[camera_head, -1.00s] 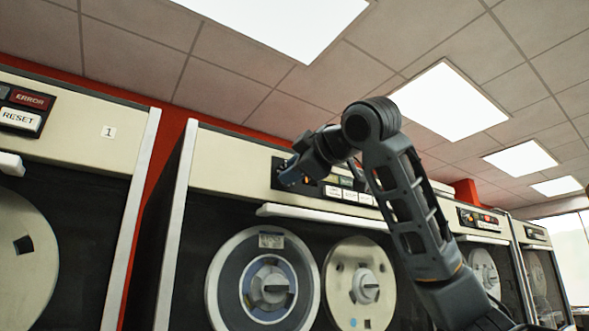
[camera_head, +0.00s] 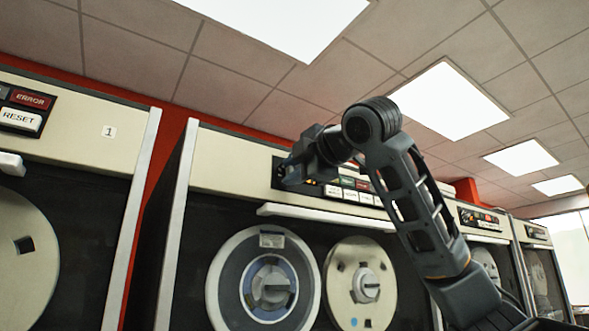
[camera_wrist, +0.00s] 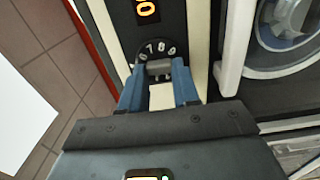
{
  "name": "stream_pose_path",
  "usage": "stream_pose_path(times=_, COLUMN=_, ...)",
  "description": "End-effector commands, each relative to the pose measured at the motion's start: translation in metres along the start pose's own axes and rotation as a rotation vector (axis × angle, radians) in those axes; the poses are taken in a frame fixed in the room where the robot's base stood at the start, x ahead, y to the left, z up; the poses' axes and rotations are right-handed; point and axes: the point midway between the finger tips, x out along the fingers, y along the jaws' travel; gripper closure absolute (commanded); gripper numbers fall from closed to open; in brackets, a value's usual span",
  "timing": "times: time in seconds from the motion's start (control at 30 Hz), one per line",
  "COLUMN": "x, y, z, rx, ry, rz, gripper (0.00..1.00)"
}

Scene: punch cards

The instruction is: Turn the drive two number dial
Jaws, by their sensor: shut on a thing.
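The number dial (camera_wrist: 158,50) is a dark round dial with white digits on the control panel, in the upper middle of the wrist view. An orange lit digit display (camera_wrist: 147,10) sits above it in that view. My gripper (camera_wrist: 158,72) has its two blue fingers on either side of the dial's knob and is shut on it. In the head view my gripper (camera_head: 288,172) reaches the left end of the second drive's panel (camera_head: 350,190). There my fingers and wrist hide most of the dial.
The second tape drive's cream front (camera_head: 235,165) carries two tape reels below a white ledge (camera_head: 325,216). A drive labelled 1 (camera_head: 109,131) stands at left. More drives stand at right.

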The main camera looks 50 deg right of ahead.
Motion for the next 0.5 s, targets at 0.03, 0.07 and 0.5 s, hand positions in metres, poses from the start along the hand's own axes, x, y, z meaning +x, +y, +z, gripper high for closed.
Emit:
stream_pose_path(times=0.03, x=0.0002, y=-0.0015, z=-0.0009, rx=-0.002, ry=0.002, rz=-0.003, gripper=1.0)
stream_pose_path(times=0.07, x=0.0002, y=-0.0015, z=-0.0009, rx=-0.002, ry=0.002, rz=-0.003, gripper=1.0)
stream_pose_path(times=0.5, x=0.0001, y=-0.0011, z=-0.0007, rx=0.0, ry=0.002, rz=-0.002, gripper=0.48)
